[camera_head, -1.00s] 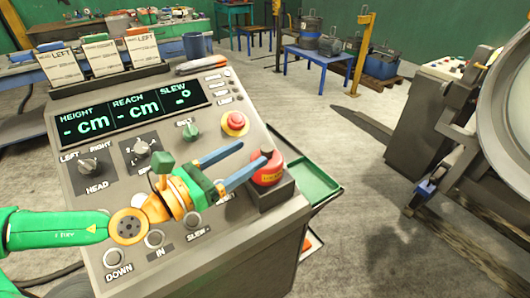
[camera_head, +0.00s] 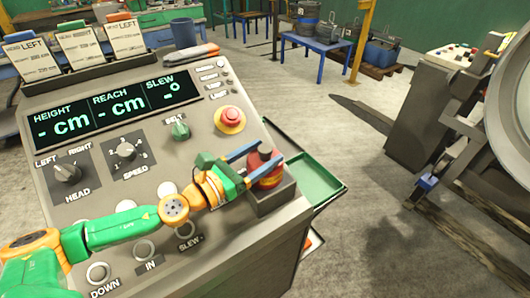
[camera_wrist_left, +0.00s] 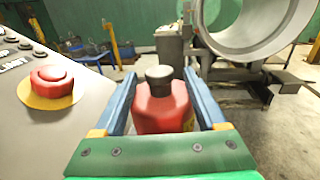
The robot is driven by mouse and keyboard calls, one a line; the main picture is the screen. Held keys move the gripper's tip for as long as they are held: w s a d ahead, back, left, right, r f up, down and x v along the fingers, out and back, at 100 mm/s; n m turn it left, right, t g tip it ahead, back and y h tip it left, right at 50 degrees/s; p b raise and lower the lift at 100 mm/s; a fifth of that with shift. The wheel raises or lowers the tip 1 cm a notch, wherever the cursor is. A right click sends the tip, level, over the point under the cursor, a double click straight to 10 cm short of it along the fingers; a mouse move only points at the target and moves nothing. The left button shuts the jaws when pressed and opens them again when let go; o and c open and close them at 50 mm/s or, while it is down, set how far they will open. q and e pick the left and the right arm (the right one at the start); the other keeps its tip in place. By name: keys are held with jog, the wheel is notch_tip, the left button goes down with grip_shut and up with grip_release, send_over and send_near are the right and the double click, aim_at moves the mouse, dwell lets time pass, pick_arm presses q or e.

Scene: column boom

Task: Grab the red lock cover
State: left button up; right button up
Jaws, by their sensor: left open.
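The red lock cover (camera_head: 264,169) has a dark knob on top and a yellow label band. It sits on a dark block at the right edge of the control console. My left gripper (camera_head: 262,157) is open, with its blue fingers on either side of the cover. In the left wrist view the cover (camera_wrist_left: 161,106) stands upright between the two fingers (camera_wrist_left: 160,92), with a narrow gap visible at the right. Whether the left finger touches it I cannot tell. The cover's lower part is hidden by the gripper's green body. My right gripper is not in view.
A red emergency button (camera_head: 230,118) on a yellow disc stands close by on the console (camera_head: 110,189). Dials and push buttons cover the panel. A green tray (camera_head: 312,180) juts out right of the console. Open concrete floor lies farther right.

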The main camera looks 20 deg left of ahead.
pick_arm(q)
jog(key=shift+w+d, duration=0.3)
jog(key=shift+w, duration=0.2)
jog(key=shift+s, duration=0.1)
grip_shut()
jog(key=shift+r, duration=0.1)
